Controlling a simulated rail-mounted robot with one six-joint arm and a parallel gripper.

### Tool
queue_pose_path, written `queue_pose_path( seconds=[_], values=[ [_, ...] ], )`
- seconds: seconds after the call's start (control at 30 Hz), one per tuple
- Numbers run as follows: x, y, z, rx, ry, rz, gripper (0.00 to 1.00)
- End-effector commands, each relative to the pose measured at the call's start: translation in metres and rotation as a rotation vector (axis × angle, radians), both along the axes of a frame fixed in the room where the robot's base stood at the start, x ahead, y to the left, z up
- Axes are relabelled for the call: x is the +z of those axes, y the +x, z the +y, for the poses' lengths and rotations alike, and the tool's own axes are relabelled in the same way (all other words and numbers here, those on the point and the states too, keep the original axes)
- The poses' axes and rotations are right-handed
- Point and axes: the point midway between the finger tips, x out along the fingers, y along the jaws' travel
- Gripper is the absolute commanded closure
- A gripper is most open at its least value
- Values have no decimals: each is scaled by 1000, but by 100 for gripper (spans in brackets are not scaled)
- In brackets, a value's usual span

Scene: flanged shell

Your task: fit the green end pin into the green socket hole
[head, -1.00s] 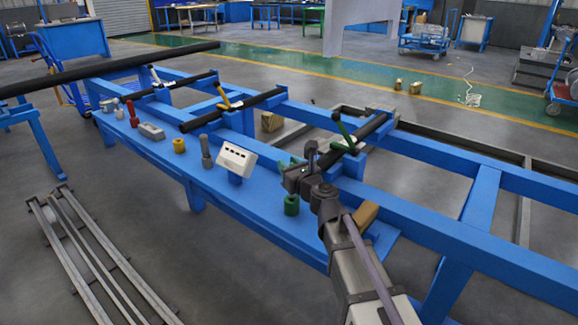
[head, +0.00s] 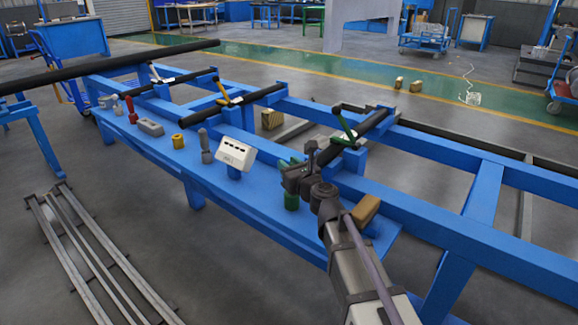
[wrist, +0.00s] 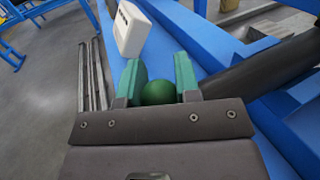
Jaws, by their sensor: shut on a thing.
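My gripper (wrist: 159,82) has two teal-green fingers; in the head view it is over the blue shelf (head: 260,214). The fingers are shut on the green end pin (wrist: 158,93), whose rounded green end shows between them in the wrist view. In the head view the green socket (head: 291,203) is an upright green cylinder on the shelf, directly below my gripper. Its top and hole are hidden by the gripper, and I cannot tell whether the pin is in the hole.
A white slotted box (head: 235,154) stands left of my gripper. A dark tube with a green-handled clamp (head: 346,131) lies close behind my gripper.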

Motion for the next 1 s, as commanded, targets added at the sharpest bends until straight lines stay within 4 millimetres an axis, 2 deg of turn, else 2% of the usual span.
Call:
queue_pose_path(
  seconds=[0.03, 0.33, 0.63, 0.77, 1.0],
  values=[
    [-2, 0, 0, 0, 0, 0, 69],
    [0, 0, 0, 0, 0, 0, 40],
    [0, -4, -2, 0, 0, 0, 40],
    [0, -20, -12, -1, 0, 0, 40],
    [0, -72, -44, -1, 0, 0, 40]
  ],
)
